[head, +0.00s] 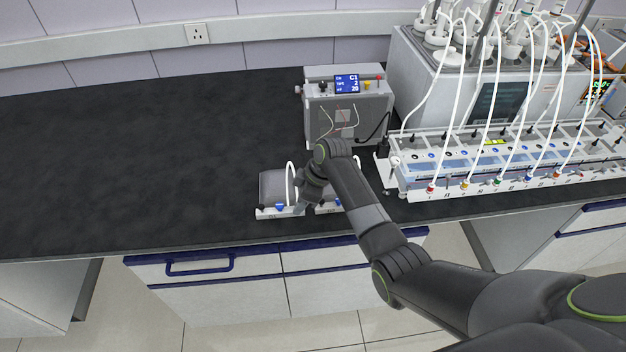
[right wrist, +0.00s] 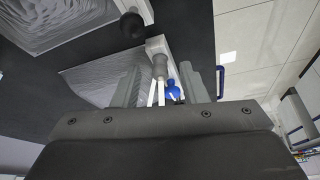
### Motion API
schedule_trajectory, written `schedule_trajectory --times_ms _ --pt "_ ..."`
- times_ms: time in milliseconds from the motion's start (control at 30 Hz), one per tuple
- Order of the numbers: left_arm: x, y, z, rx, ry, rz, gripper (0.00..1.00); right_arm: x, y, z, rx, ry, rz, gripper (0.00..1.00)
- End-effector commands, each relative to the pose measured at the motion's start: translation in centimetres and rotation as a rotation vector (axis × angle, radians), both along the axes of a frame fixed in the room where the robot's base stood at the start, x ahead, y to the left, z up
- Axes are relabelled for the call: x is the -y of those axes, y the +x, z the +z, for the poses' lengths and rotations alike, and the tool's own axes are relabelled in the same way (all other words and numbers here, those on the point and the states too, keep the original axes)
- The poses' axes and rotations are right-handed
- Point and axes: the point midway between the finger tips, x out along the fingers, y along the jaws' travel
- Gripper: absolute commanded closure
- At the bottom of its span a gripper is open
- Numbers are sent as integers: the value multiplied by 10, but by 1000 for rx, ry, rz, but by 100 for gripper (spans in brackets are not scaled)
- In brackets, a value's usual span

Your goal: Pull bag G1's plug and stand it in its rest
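Bag G1 (head: 273,187) is a grey bag lying at the bench's front edge, behind a white strip (head: 272,214) whose small label seems to read G1. A blue piece (head: 280,207) and a white looped tube (head: 290,180) are at its right side. My right gripper (head: 309,196) is low beside that tube, partly covering the second bag place. In the right wrist view its fingers (right wrist: 163,75) are apart, with a blue piece (right wrist: 172,90), white tubes and a grey post (right wrist: 159,66) seen between them. Contact cannot be told. My left gripper is out of view.
A grey box with a blue display (head: 346,84) stands behind the bags. The black bench top (head: 130,150) is clear at left.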

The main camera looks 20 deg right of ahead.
Motion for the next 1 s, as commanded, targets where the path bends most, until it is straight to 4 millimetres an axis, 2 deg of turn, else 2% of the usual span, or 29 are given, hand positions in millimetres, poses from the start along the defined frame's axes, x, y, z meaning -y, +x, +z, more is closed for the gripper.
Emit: schedule_trajectory --times_ms 167,600,700,833,1000 --pt "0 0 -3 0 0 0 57 11 -4 25 5 -2 0 61" --pt "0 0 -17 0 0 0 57 46 -18 117 7 -3 -1 61" --pt "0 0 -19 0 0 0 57 52 -21 133 3 -3 -1 61" --pt "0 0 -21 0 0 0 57 56 -24 146 1 -2 -1 61" --pt "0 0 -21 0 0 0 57 58 -25 153 0 -1 0 61"
